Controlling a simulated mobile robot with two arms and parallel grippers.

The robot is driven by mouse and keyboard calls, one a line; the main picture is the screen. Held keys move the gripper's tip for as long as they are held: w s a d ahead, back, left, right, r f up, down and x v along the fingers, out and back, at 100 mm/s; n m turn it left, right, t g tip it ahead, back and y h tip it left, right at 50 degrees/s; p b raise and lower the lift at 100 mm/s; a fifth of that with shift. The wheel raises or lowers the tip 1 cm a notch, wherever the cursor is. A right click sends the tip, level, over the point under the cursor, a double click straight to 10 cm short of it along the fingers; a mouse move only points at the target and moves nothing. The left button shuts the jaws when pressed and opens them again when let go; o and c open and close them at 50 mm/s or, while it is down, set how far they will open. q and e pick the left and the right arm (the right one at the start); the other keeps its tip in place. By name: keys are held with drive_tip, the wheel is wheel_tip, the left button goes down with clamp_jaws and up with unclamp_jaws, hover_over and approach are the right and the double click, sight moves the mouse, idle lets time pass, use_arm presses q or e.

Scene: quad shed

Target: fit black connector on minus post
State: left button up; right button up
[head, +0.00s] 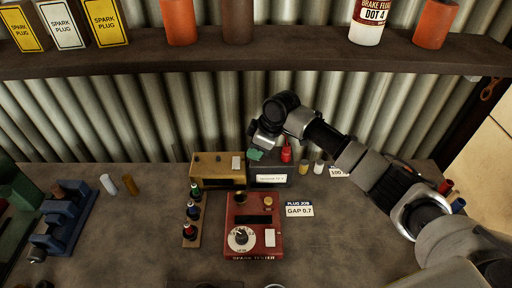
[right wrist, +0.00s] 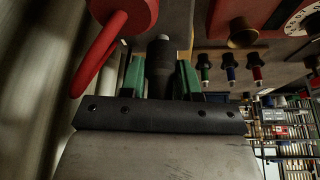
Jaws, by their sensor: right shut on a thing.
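My right gripper (head: 256,154) is over the left end of a dark box with a white label (head: 270,178), probably the battery, at the back of the bench. In the right wrist view its green fingers (right wrist: 160,82) are shut on the black connector (right wrist: 160,68). A small pale tip shows at the connector's far end; I cannot tell whether it is the minus post. The minus post is not clearly visible in the head view. A red connector (head: 286,153) stands at the box's right side; its red loop (right wrist: 98,52) is close beside the fingers. My left gripper is not in view.
A tan box (head: 217,167) stands left of the dark box. A rack of several plugs (head: 192,223) and a red spark tester (head: 252,240) stand in front. Small bottles (head: 304,167) are to the right. A shelf (head: 230,58) runs above.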

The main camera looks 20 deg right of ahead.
drive_tip(key=shift+f, duration=0.55)
idle(0.4)
drive_tip(key=o, duration=1.4)
drive_tip(key=shift+r, duration=0.1)
drive_tip(key=shift+r+p, duration=3.45)
drive_tip(key=shift+p, duration=0.2)
